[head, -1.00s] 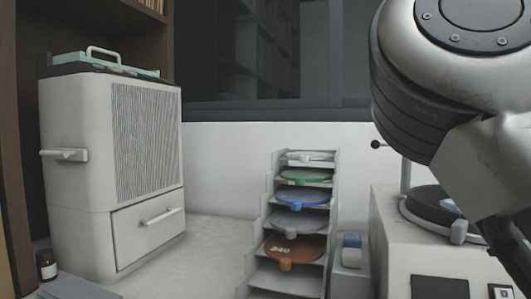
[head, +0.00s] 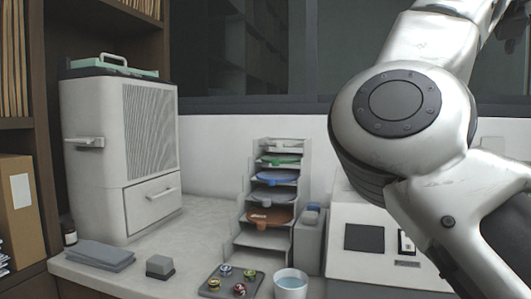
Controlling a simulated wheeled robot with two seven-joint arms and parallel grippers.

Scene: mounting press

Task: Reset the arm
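My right arm (head: 400,110) fills the right of the head view, with its large white and grey joint in front of the window and the white machine. A dark part at the top right edge looks like my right gripper (head: 513,24), raised high and cut by the frame. Its fingers do not show clearly, so I cannot tell whether it is open or shut. It is well above the bench and apart from the things on it. My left gripper is not in view.
A white cabinet (head: 95,160) stands left. A stepped rack (head: 247,205) with coloured discs stands mid-bench. In front are a dark tray (head: 213,290) with small round pieces, a cup (head: 291,285), a grey block (head: 160,267) and folded cloth (head: 101,256). My arm partly hides a white machine (head: 350,210).

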